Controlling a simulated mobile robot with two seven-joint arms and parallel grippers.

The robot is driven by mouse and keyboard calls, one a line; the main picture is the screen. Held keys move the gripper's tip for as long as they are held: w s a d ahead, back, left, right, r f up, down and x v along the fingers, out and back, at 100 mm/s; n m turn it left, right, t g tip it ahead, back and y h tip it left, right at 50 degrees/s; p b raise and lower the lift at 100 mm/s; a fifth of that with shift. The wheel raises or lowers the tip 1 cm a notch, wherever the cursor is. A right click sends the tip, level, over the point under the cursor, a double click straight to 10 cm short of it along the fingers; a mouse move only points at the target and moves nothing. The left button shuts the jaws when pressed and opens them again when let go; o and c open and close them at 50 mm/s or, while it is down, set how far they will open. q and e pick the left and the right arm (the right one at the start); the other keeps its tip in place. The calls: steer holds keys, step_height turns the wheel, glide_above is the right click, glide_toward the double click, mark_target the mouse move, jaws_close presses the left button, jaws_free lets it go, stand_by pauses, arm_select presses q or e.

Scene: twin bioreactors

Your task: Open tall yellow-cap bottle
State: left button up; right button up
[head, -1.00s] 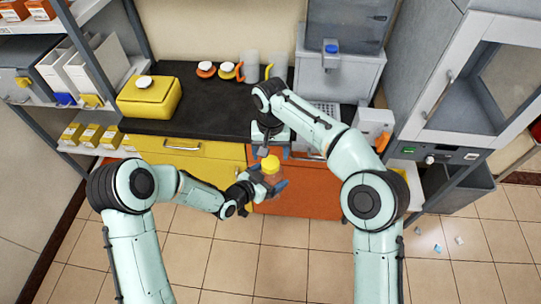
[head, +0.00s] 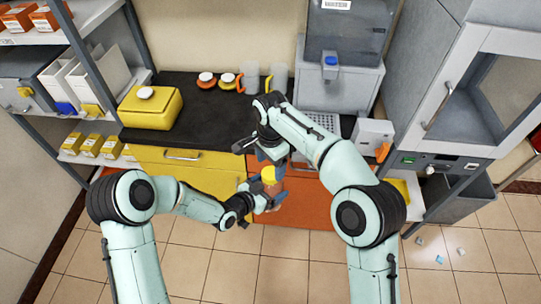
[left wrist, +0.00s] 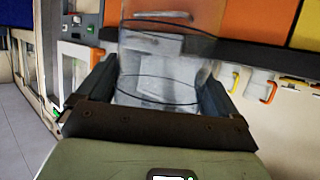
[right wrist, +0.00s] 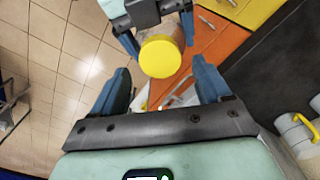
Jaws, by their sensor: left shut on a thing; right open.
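The tall bottle with a yellow cap (head: 268,174) is held upright in front of the counter, its clear body (head: 271,189) partly hidden by fingers. My left gripper (head: 266,198) is shut on the bottle body; the left wrist view shows the transparent body (left wrist: 155,75) between its fingers. My right gripper (head: 272,157) is open just above the cap. In the right wrist view, the yellow cap (right wrist: 161,57) lies just beyond the open blue fingers (right wrist: 162,90), which do not appear to touch it.
The black counter (head: 215,122) carries a yellow box (head: 150,107), mugs (head: 250,76) and small round-capped items at the back. Orange and yellow drawers (head: 300,210) stand behind the bottle. A shelf is at left.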

mark_target(271, 173)
steer(key=shift+f, duration=2)
steer(key=c, duration=1.1)
steer(key=n, duration=1)
steer(key=o, duration=1.2)
